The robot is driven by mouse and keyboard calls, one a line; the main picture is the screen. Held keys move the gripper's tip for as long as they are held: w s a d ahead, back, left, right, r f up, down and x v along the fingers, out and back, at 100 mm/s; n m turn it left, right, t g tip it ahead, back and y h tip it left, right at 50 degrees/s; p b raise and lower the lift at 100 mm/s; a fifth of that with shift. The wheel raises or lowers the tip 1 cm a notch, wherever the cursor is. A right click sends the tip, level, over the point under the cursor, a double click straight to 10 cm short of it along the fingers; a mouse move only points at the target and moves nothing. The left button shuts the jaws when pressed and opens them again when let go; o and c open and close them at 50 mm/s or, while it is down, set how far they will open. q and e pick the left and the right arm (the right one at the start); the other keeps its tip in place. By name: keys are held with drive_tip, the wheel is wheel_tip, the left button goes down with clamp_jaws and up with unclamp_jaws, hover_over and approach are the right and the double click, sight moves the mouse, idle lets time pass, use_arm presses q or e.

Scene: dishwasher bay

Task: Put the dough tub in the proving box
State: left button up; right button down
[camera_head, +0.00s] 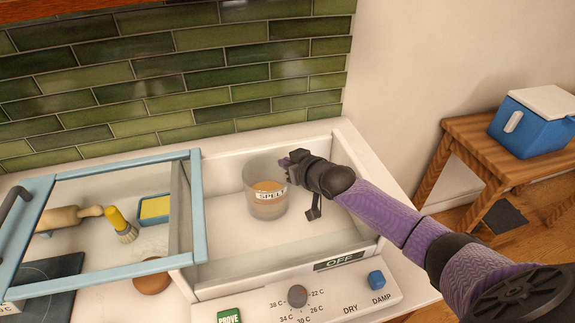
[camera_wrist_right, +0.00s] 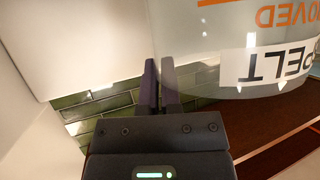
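The dough tub (camera_head: 266,200) is a clear round tub with a SPELT label and tan dough low inside. In the head view it is upright within the walls of the white open-topped proving box (camera_head: 205,270); I cannot tell whether it touches the floor. My right gripper (camera_head: 288,163) is at the tub's right upper rim. In the right wrist view the tub (camera_wrist_right: 250,75) appears upside down, and the fingers (camera_wrist_right: 160,75) are close together with its wall edge running between them. The blue-framed glass lid (camera_head: 198,215) is off to the left, leaving the box open. My left gripper is out of view.
A rolling pin (camera_head: 65,218), yellow-handled brush (camera_head: 122,225), yellow and blue block (camera_head: 154,208) and brown ball (camera_head: 151,283) lie left, under or by the lid. Controls with a dial (camera_head: 297,296) line the front. A blue cooler (camera_head: 533,125) stands on a wooden stool right.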

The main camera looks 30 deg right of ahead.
drive_tip(key=c, duration=0.8)
unclamp_jaws()
drive_tip(key=shift+s+r, duration=0.1)
drive_tip(key=p+v, duration=0.3)
drive_tip(key=v, duration=0.4)
drive_tip(key=shift+s+r, duration=0.1)
drive_tip(key=shift+s, duration=0.05)
